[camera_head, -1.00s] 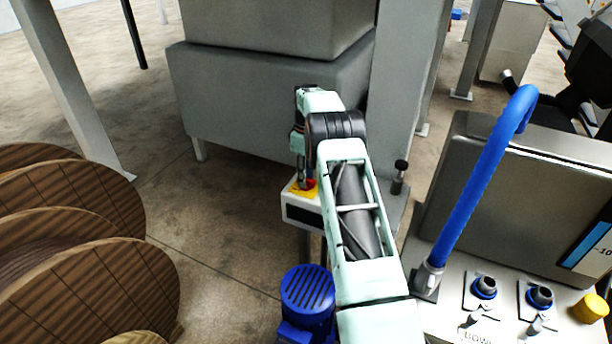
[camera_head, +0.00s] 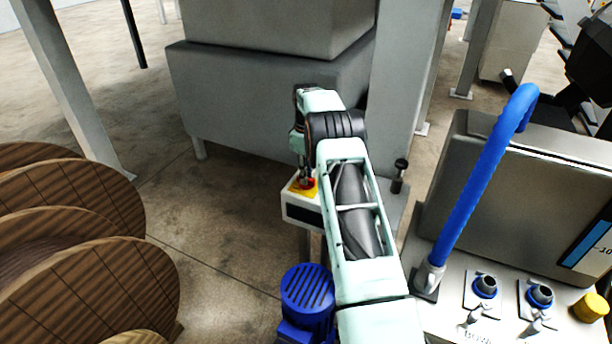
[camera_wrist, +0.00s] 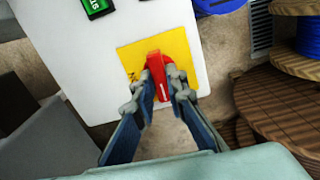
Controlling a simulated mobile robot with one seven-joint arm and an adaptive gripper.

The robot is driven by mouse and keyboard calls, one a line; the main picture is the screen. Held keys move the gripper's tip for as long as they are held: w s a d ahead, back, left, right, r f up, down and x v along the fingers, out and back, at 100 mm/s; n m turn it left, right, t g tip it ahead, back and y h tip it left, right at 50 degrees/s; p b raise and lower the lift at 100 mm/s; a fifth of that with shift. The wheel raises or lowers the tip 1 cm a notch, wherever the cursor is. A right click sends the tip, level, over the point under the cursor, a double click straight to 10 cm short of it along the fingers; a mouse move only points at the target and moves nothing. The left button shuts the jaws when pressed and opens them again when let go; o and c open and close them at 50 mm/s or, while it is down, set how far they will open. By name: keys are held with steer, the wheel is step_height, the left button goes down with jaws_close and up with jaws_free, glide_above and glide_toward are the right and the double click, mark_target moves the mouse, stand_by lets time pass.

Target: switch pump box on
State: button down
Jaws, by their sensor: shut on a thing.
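The pump box (camera_head: 302,213) is a small white box on a post, left of my arm in the head view. In the wrist view its white face (camera_wrist: 85,50) carries a yellow square plate (camera_wrist: 186,47) with a red switch handle (camera_wrist: 156,68). My gripper (camera_wrist: 160,88) is shut on the red handle, one finger on each side of it. The handle lies nearly along the length of my fingers, slightly tilted. In the head view my gripper (camera_head: 304,180) is at the yellow plate, and the handle is mostly hidden.
A green-labelled part (camera_wrist: 98,6) sits on the box face. A blue motor (camera_head: 308,296) stands just in front of the box. Wooden reels (camera_head: 90,295) fill the lower left. A steel machine with a blue hose (camera_head: 485,175) is at right. A grey block (camera_head: 250,100) stands behind.

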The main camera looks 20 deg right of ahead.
steer(key=m+b, duration=0.1)
steer(key=m, duration=0.3)
steer(key=shift+m, duration=0.4)
steer(key=m, duration=0.9)
steer(key=shift+m, duration=1.8)
steer(key=c, duration=1.9)
jaws_free()
steer(key=shift+c, duration=0.2)
